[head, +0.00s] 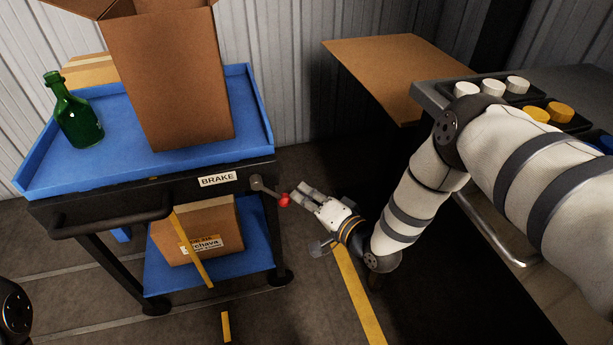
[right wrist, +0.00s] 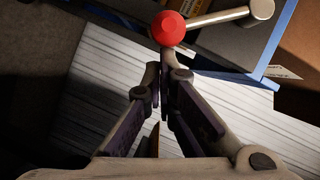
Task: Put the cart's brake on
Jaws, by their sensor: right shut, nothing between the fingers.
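The cart (head: 265,120) stands at the left in the head view, with a blue top tray and a white BRAKE label (head: 217,180) on its dark front edge. Right of the label is the brake lever (head: 268,190), pointing right and slightly down from its pivot to a red knob (head: 284,201). My right gripper (head: 302,190) is shut and empty, just right of the knob. In the right wrist view the red knob (right wrist: 167,28) lies just beyond the shut fingertips (right wrist: 159,68); I cannot tell whether they touch. My left gripper is out of view.
A green bottle (head: 73,115) and a tall open cardboard box (head: 172,80) stand on the cart's top. Another box (head: 190,235) sits on its lower shelf. A push handle (head: 110,222) juts from the front. A bench with coloured moulds (head: 537,113) is at the right.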

